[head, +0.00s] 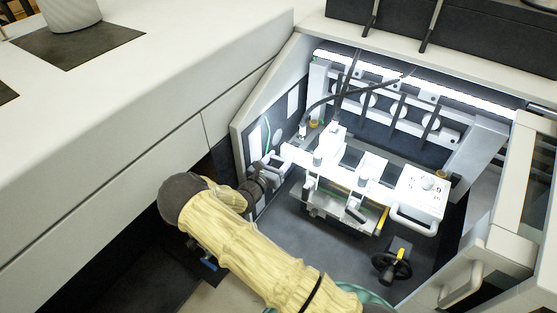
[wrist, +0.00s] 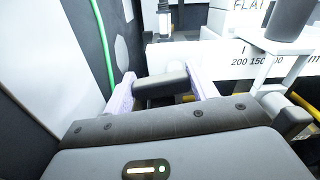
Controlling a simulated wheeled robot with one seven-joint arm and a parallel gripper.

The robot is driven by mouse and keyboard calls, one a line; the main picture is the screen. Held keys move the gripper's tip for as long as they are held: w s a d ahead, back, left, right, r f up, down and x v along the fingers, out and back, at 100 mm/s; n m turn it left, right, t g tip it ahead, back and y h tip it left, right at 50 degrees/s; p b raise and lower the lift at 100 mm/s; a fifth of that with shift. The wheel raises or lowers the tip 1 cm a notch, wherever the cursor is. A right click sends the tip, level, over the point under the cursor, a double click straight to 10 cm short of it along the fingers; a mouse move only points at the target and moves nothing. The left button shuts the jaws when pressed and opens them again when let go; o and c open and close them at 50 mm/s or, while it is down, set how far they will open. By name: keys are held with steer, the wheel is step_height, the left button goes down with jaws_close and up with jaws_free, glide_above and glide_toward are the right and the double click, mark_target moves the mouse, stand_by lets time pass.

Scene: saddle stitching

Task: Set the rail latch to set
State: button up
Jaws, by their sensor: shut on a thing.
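My gripper (head: 272,164) reaches into the lit machine bay at its left wall. In the wrist view its two pale lilac fingers (wrist: 162,86) stand on either side of a short grey bar, which I take to be the rail latch handle (wrist: 160,82), and are shut on it. The bar lies roughly level across the picture. Its mount and any set marking are hidden or too small to read. In the head view my sleeved arm and wrist hide most of the latch area.
A white rail (wrist: 245,62) with printed numbers is close to the right of the fingers. A green cable (wrist: 103,45) runs along the left wall. The bay also holds a white dial plate (head: 420,194) and a black handwheel (head: 391,265). The bay floor (head: 330,246) in front is mostly clear.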

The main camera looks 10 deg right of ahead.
steer(key=o, duration=1)
steer(key=b+v, duration=0.1)
steer(key=v, duration=1.6)
steer(key=shift+s+a, duration=0.2)
steer(key=s+d+r+m+g+y+p, duration=0.1)
steer(key=s+d+r+m+g+p, duration=0.3)
steer(key=d+m+g, duration=0.3)
steer(key=s+d+r+m+g+y+p, duration=0.1)
steer(key=s+d+r+m+g, duration=0.45)
steer(key=d+m, duration=0.25)
steer(key=s+d+r+m+y+p, duration=0.1)
steer(key=s+r+m+y+p, duration=0.1)
steer(key=r+m, duration=0.3)
steer(key=s+r+m+t+y+p, duration=0.1)
steer(key=s+r+m+y+p, duration=0.1)
steer(key=r+m+y, duration=0.2)
steer(key=s+d+r+m+y+p, duration=0.1)
steer(key=s+r+m+y+p, duration=0.1)
steer(key=r+m, duration=0.3)
steer(key=shift+s+d+r+m+y, duration=0.1)
steer(key=shift+d+r+m+y, duration=0.1)
steer(key=shift+r+y, duration=0.35)
steer(key=shift+s+d+r+m+y, duration=0.15)
steer(key=shift+r+m+y, duration=0.1)
steer(key=shift+r, duration=0.45)
